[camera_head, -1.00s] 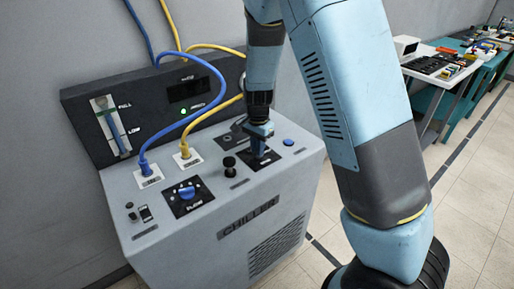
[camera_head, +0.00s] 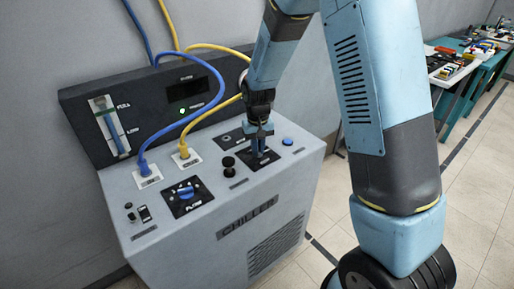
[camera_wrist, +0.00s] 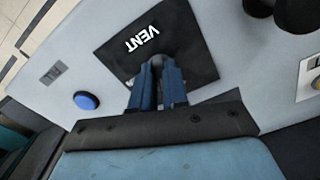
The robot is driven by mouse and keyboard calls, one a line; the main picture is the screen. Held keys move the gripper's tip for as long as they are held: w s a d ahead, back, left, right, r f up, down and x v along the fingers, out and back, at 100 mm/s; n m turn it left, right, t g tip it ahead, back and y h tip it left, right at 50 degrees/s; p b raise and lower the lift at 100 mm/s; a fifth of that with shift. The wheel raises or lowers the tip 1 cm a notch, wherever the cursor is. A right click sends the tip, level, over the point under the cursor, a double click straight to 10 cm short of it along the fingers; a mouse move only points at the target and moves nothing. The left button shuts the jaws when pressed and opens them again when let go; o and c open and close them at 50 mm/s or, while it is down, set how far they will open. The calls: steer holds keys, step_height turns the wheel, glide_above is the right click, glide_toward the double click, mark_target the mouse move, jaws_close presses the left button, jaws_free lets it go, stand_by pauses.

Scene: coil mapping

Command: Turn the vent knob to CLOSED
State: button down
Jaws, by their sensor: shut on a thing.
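The chiller (camera_head: 225,215) is a grey cabinet with a sloped top panel. A black plate marked VENT (camera_wrist: 190,45) lies on that panel, and it also shows in the head view (camera_head: 270,160) under my gripper. My gripper (camera_wrist: 158,68) points down at the plate, its blue fingers shut on the dark vent knob (camera_wrist: 157,60). The fingers cover most of the knob, so its pointer and any CLOSED mark cannot be read. In the head view my gripper (camera_head: 259,152) stands over the right part of the panel.
A blue button (camera_head: 288,142) is right of the vent plate. A black knob (camera_head: 229,166) is to its left, and the blue FLOW knob (camera_head: 185,192) further left. Blue (camera_head: 205,112) and yellow hoses (camera_head: 215,112) plug into the panel. A bench (camera_head: 460,75) stands at the far right.

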steer(key=shift+n, duration=2.1)
steer(key=c, duration=1.1)
jaws_free()
steer(key=shift+c, duration=0.2)
steer(key=shift+r, duration=0.15)
step_height(320, 180, up, 13)
steer(key=shift+r, duration=0.2)
steer(key=shift+d, duration=0.1)
